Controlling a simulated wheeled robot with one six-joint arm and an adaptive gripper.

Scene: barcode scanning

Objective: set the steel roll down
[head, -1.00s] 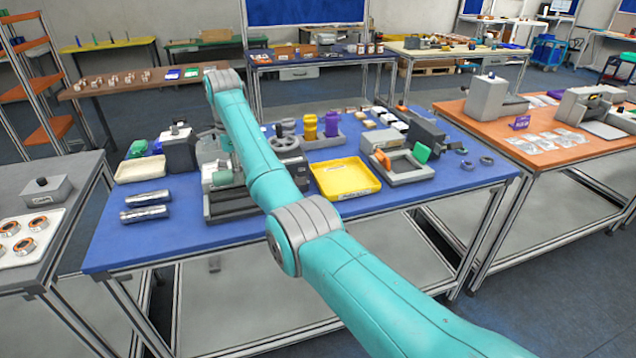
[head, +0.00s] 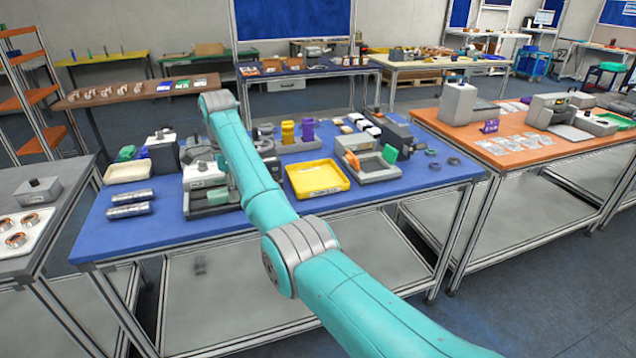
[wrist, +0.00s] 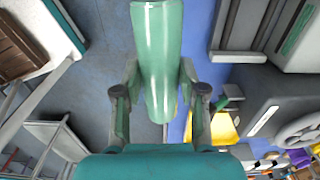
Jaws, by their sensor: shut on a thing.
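My gripper (wrist: 160,78) is shut on a shiny steel roll (wrist: 158,60), which looks greenish in the wrist view. The roll lies lengthwise up the picture between the two fingers, with blue tabletop and grey floor behind it. In the head view my gripper and the held roll are mostly hidden behind my teal arm. Two other silvery rolls lie side by side, apart, at the left of the blue table: a back one (head: 132,196) and a front one (head: 131,210).
On the blue table (head: 150,235) stand a pale tray (head: 128,172), a yellow tray (head: 318,178), a handwheel device partly behind my arm and a grey fixture (head: 365,160). Bare blue surface shows along the front edge. An orange table (head: 470,130) stands at right.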

